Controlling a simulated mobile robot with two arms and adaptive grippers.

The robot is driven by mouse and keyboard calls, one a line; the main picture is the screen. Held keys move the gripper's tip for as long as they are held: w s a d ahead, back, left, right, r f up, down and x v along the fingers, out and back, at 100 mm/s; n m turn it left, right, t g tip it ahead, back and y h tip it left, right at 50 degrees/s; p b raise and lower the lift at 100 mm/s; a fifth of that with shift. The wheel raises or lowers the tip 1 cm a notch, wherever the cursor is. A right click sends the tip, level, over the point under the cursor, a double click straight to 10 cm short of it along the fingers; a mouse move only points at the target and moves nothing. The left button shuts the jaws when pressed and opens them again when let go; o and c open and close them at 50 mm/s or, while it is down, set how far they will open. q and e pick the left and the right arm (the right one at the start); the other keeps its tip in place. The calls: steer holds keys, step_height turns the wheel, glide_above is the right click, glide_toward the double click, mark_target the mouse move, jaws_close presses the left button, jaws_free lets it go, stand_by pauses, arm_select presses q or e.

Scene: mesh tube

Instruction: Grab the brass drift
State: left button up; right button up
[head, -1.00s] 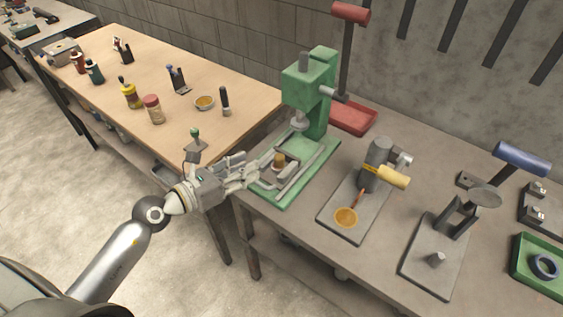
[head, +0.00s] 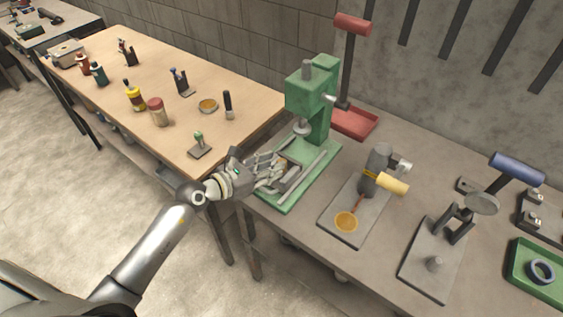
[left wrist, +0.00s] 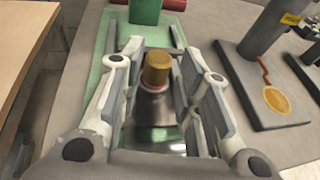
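The brass drift (left wrist: 157,70) is a short brass-coloured cylinder standing upright on a dark round piece, seen in the left wrist view over the base of the green press (head: 303,182). My left gripper (left wrist: 160,62) is open, with one finger on each side of the drift and small gaps beside it. My right gripper is not in view.
The press column (head: 318,100) stands right behind the gripper. A red tray (head: 354,122) is behind it. A grey plate stand with a yellow-handled tool (head: 392,184) is to the right. The wooden table (head: 180,130) with several small items is to the left.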

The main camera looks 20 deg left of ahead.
arm_select(q)
steer(key=shift+x, duration=1.35)
steer(key=shift+c, duration=0.3)
jaws_close()
steer(key=shift+r, duration=0.2)
